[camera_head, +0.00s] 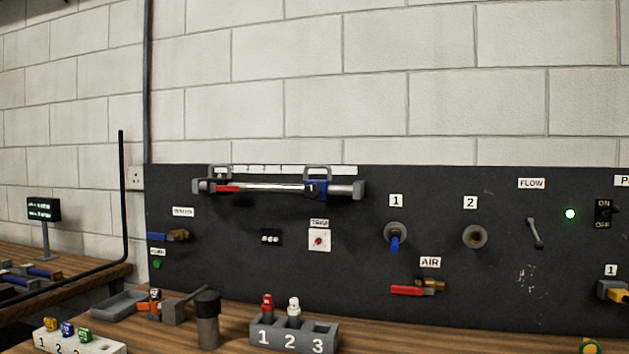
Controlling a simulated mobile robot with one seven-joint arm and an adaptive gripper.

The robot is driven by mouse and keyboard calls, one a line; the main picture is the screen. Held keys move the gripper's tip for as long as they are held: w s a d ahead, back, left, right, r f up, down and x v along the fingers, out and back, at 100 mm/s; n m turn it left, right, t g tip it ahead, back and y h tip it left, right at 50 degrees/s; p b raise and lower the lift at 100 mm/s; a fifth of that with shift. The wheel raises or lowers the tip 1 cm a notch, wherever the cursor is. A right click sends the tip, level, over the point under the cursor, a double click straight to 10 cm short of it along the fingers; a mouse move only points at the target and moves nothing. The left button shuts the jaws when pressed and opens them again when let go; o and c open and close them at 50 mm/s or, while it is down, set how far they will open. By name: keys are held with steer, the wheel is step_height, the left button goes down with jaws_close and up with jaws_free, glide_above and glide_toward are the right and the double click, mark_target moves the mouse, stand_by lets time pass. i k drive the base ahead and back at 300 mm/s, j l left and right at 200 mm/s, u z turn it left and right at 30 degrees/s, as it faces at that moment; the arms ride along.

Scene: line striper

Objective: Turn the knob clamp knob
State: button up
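No label in view reads "clamp", so I cannot tell for sure which part is the clamp knob. A dark upright cylinder with a wider black top (208,304) stands on the bench at the lower left and looks knob-like. Left of it is a grey block with a slanted bar (175,310). A small orange and black part (150,304) sits beside that block, partly hidden. My gripper is not in view.
A black panel (480,285) stands behind the bench, with a rail (270,187), blue-handled valve (395,236), red-handled air valve (410,290) and lit green lamp (570,214). A numbered grey holder (318,348), white holder (100,346) and grey tray (120,303) occupy the bench.

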mark_target(312, 191)
steer(key=k+j, duration=0.1)
steer(key=j, duration=0.4)
steer(key=k+j, duration=0.1)
steer(key=j, duration=0.35)
steer(key=k+j, duration=0.1)
steer(key=j, duration=0.4)
steer(key=i+l, duration=0.2)
steer(key=i, duration=0.25)
